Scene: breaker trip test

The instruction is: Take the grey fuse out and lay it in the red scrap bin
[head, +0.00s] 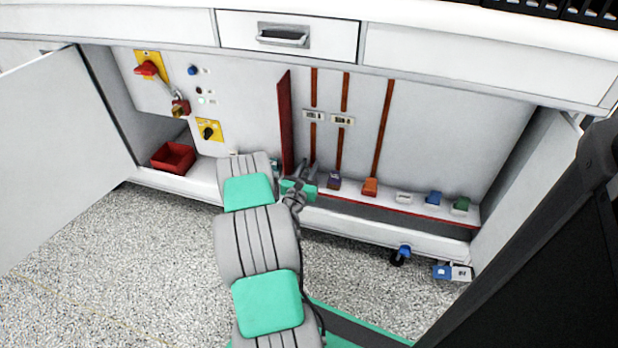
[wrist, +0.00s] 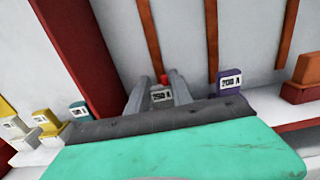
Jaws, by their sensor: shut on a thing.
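My gripper (head: 308,172) is in front of the back panel, left of the purple fuse. In the wrist view, the fingers of my gripper (wrist: 160,90) are shut on a small grey block with a pale printed label, which I take as the grey fuse (wrist: 160,96). The fingers hide most of it. A small red patch shows just behind it. I cannot tell whether it is clear of its seat. The red scrap bin (head: 173,158) stands open at the left end of the cabinet floor, well left of my gripper.
A dark red upright plate (head: 285,122) stands between my gripper and the bin. Purple (head: 333,181), orange (head: 370,187), blue (head: 433,199) and green (head: 461,205) blocks line the ledge to the right. A teal block (wrist: 79,109) sits left of my gripper. An open door (head: 65,150) flanks the left.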

